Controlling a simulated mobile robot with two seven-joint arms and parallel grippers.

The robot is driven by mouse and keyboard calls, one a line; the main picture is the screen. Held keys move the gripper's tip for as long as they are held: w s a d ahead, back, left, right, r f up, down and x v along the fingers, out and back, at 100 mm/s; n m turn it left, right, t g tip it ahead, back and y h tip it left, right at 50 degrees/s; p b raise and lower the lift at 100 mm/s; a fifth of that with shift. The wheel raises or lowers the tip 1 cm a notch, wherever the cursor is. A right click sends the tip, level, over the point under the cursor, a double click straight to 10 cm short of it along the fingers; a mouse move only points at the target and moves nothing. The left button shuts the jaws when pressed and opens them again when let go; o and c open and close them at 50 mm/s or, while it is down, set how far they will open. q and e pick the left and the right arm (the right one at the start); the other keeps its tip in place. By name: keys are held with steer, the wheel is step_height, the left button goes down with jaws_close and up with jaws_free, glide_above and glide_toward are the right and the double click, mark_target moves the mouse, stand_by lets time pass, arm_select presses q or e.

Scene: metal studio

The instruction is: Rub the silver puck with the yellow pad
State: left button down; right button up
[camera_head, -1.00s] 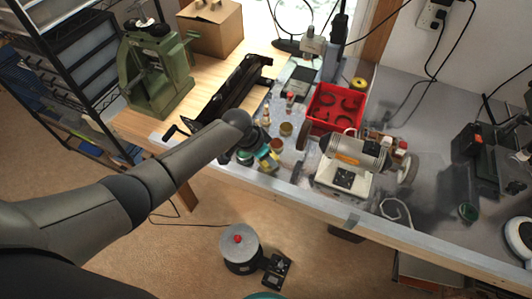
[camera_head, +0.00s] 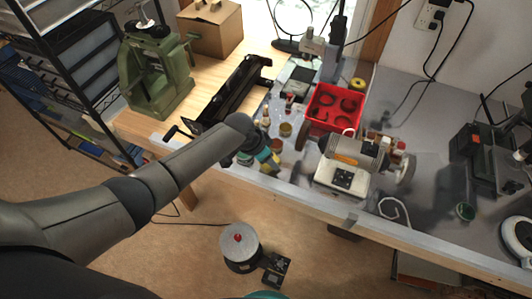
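My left arm reaches in from the left, and my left gripper (camera_head: 266,157) is at the front edge of the workbench among small jars. It is small and partly hidden behind the wrist, so its finger opening is unclear. A small yellow and teal patch shows at its tip; I cannot tell whether this is the yellow pad or whether it is held. I cannot make out the silver puck with certainty; the arm's end may hide it. My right gripper is not in view.
A white bench grinder (camera_head: 345,165) stands right of the gripper, with a red bin (camera_head: 334,107) behind it. A black metal tool (camera_head: 232,92) and a green press (camera_head: 155,75) are to the left. A silver-topped round device (camera_head: 240,241) sits on the floor.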

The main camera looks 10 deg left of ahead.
arm_select(q)
steer(key=shift+w+a+f+b, duration=0.1)
steer(key=shift+w+a+b, duration=0.45)
steer(key=shift+a, duration=0.1)
steer(key=shift+s+d+p, duration=0.6)
steer(key=shift+d+p, duration=0.05)
steer(key=shift+p, duration=0.1)
steer(key=shift+w+a+b, duration=0.5)
steer(key=shift+w+a, duration=0.1)
steer(key=shift+a, duration=0.05)
steer(key=shift+s, duration=0.1)
steer(key=shift+s+d+p, duration=0.55)
steer(key=shift+d+p, duration=0.1)
steer(key=shift+p, duration=0.05)
steer(key=shift+w+a+b, duration=0.55)
steer(key=shift+w+a, duration=0.1)
steer(key=shift+a, duration=0.05)
